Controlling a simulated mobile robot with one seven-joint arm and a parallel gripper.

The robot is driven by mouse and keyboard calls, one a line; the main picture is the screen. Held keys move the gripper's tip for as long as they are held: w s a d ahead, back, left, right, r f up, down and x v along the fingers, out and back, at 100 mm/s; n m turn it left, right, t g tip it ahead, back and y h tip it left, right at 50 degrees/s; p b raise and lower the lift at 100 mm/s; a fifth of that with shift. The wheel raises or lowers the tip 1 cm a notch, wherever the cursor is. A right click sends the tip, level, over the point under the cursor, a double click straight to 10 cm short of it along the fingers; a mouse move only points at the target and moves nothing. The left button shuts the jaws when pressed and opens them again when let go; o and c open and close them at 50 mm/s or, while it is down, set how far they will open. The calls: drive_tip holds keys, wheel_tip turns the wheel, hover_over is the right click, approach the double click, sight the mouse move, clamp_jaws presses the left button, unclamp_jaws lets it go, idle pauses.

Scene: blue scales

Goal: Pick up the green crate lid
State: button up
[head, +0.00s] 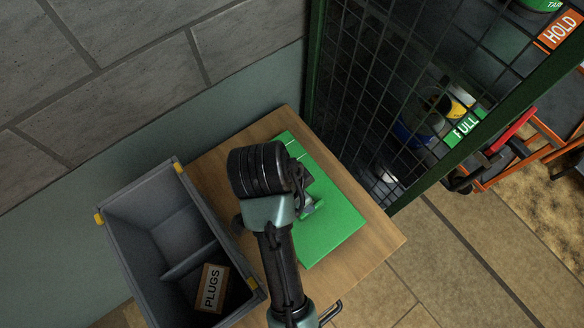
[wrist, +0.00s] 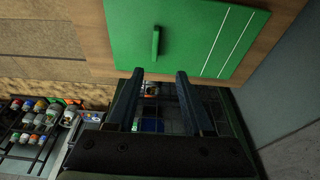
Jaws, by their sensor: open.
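The green crate lid (head: 335,220) lies flat on a wooden table top (head: 386,238) in the head view. It is a flat green panel with thin white lines near one end. In the wrist view the lid (wrist: 190,50) shows at the top, with a raised green bar handle (wrist: 155,43) on it. My gripper (wrist: 158,75) is open and empty; its two fingertips point toward the lid, just short of the handle in the picture. In the head view my arm and wrist cover part of the lid, and the fingers are mostly hidden.
A grey bin (head: 133,225) with a divider and a box marked PLUGS (head: 210,288) stands at the left of the table. A green-framed mesh panel (head: 385,85) rises close behind the table's right side. A grey block wall (head: 130,75) is at upper left.

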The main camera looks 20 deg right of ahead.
approach(334, 219)
drive_tip(key=w+a, duration=0.3)
drive_tip(key=shift+w+a+f, duration=0.2)
drive_tip(key=shift+w+a, duration=0.15)
drive_tip(key=shift+a, duration=0.05)
drive_tip(key=shift+p+x, duration=0.7)
drive_tip(key=shift+x, duration=2.3)
drive_tip(key=shift+s+a, duration=0.1)
clamp_jaws()
drive_tip(key=shift+r, duration=0.1)
